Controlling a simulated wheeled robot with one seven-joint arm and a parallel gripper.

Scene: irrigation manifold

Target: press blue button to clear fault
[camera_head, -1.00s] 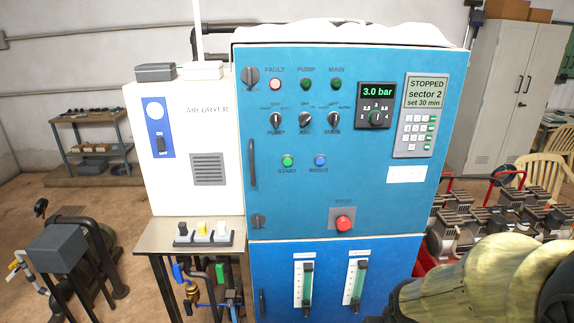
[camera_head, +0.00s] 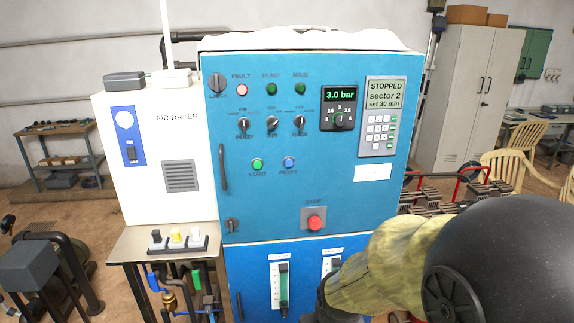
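The blue button (camera_head: 289,162), labelled like "RESET", sits on the front of the blue control cabinet (camera_head: 330,215), right of the green START button (camera_head: 257,165). The FAULT lamp (camera_head: 241,90) at the upper left of the panel looks pale with a red rim. The display (camera_head: 385,92) reads "STOPPED sector 2 set 30 min". Part of my arm shows at the lower right, in front of the cabinet's lower right corner. My gripper is not visible, so its state and distance from the button are hidden.
A red stop button (camera_head: 314,223) sits below the blue button. Selector switches (camera_head: 272,124) and a pressure dial (camera_head: 339,122) are above. The white air dryer (camera_head: 150,195) and a small table with rocker switches (camera_head: 178,243) stand left. The space before the blue button looks clear.

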